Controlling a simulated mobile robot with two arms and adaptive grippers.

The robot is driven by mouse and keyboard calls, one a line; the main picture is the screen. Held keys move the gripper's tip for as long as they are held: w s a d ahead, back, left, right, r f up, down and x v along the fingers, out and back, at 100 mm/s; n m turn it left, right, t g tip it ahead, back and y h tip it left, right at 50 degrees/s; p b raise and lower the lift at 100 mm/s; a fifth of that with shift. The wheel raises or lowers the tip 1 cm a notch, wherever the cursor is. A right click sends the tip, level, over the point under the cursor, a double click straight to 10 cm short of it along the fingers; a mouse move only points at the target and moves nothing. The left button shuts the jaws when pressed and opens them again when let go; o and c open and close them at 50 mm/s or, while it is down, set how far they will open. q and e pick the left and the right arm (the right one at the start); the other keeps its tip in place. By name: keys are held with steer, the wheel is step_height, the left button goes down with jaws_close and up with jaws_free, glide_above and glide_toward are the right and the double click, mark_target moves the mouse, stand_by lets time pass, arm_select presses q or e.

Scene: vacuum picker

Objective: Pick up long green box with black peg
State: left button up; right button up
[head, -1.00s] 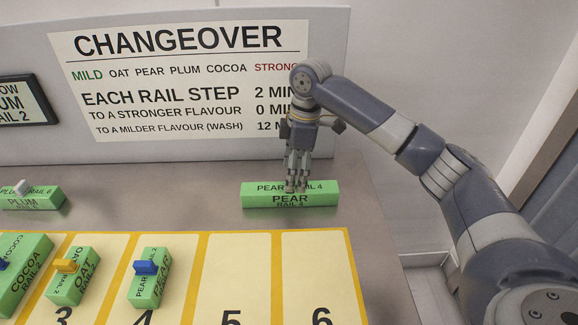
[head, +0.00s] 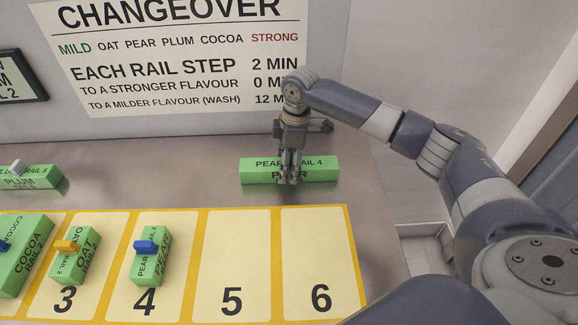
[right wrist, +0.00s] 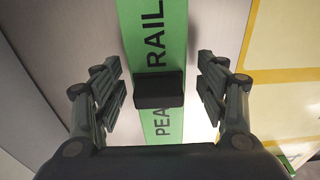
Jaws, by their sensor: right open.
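The long green box (head: 258,177), labelled PEAR RAIL 4, lies on the grey bench behind the numbered mat. Its black peg (right wrist: 158,90) stands on the box top in the right wrist view; in the head view my gripper hides it. My right gripper (head: 289,181) points down over the middle of the box. Its fingers are open, one on each side of the peg, with a gap on both sides. The box (right wrist: 150,25) runs between the fingers in the wrist view. My left gripper is not in view.
A yellow-edged mat (head: 232,225) has numbered slots; 5 and 6 are empty. Smaller green boxes with a yellow peg (head: 65,246) and a blue peg (head: 145,246) stand at 3 and 4. A PLUM box (head: 35,178) lies back left. A changeover board (head: 175,75) stands behind.

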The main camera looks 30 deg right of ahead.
steer(key=shift+w+f, duration=0.1)
steer(key=shift+f, duration=0.7)
steer(key=c, duration=1.3)
steer(key=shift+o, duration=0.2)
steer(key=shift+r, duration=0.2)
